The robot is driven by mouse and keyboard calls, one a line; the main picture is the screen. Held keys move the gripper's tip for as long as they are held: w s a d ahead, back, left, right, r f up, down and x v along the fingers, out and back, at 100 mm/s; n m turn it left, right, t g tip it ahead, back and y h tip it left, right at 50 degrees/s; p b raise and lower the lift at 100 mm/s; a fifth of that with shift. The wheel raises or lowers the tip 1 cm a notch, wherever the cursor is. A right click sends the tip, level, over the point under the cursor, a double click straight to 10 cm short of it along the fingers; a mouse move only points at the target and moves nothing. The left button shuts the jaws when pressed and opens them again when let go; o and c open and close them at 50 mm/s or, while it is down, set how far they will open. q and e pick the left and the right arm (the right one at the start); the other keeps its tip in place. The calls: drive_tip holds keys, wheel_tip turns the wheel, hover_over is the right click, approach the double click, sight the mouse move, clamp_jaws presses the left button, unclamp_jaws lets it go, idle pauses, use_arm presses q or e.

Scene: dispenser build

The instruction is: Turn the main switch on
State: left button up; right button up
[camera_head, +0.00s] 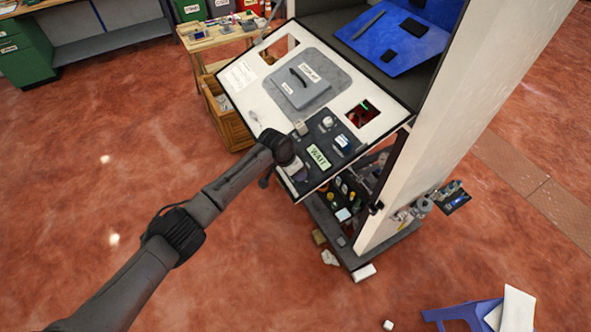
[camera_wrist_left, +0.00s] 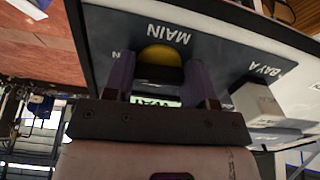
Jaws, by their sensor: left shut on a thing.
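The dark control panel (camera_head: 328,140) at the lower edge of the white machine front carries a green WAIT display (camera_head: 318,156). In the left wrist view, the label MAIN (camera_wrist_left: 169,35) appears upside down on the panel. Below it a yellow rounded part, the main switch (camera_wrist_left: 160,60), shows between my left gripper's fingers (camera_wrist_left: 158,74). The left gripper is shut on it, with one finger at each side. In the head view my left gripper (camera_head: 290,165) is at the panel's lower left and hides the switch. Whether the switch is on or off cannot be told. My right gripper is not in view.
A label BAY A (camera_wrist_left: 265,70) and a grey block (camera_wrist_left: 256,102) are beside the gripper. A grey DISPLAY cover (camera_head: 300,82) lies above the panel. A white pillar (camera_head: 440,130) stands to the right. A wooden table (camera_head: 212,38) is behind; the red floor at left is clear.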

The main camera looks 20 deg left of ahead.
use_arm(q)
drive_tip(key=shift+m, duration=0.6)
drive_tip(key=o, duration=0.9)
drive_tip(key=shift+o, duration=0.2)
drive_tip(key=shift+r, duration=0.1)
drive_tip(key=b+v, duration=0.2)
drive_tip(key=v, duration=1.1)
drive_tip(key=shift+r, duration=0.3)
drive_tip(key=shift+s+a, duration=0.1)
